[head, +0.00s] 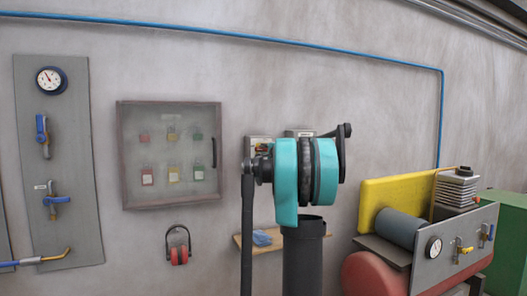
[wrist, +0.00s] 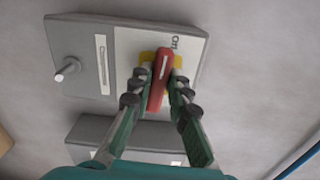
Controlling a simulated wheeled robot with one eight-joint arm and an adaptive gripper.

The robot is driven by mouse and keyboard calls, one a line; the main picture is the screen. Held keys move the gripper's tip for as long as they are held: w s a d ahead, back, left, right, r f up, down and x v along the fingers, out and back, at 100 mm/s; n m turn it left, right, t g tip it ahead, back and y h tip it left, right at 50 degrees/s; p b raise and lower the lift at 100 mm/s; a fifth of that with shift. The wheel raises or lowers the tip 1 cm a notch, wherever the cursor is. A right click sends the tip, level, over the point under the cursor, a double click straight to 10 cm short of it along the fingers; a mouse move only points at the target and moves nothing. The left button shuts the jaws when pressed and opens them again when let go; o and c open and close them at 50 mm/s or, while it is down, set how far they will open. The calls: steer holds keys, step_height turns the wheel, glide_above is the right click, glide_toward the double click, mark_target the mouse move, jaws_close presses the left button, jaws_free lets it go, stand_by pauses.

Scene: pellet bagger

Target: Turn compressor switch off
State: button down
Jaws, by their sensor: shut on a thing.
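In the wrist view, a grey and white switch box (wrist: 197,47) is mounted on the wall. Its label strip (wrist: 102,64) appears to read "Compressor". A red rotary handle (wrist: 163,66) with a white mark sits on a yellow base (wrist: 147,58). One end of the handle lies near the printed "On". My gripper (wrist: 159,82) is shut on the red handle, one finger on each side. In the head view, the switch box (head: 257,142) is partly hidden behind my teal arm, and my gripper is hidden there.
Another grey box (wrist: 95,128) is close beside the switch box. A glass-fronted lock cabinet (head: 122,155) hangs to the left, with red ear defenders (head: 179,255) below it. A wooden shelf (head: 268,249) is below the boxes. The red compressor tank (head: 372,276) stands at right.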

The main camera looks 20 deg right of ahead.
steer(key=shift+n, duration=0.6)
steer(key=c, duration=1.4)
jaws_free()
steer(key=shift+w, duration=0.1)
steer(key=shift+c, duration=0.2)
steer(key=s, duration=1.2)
steer(key=shift+d, duration=0.25)
steer(key=shift+a+f, duration=0.1)
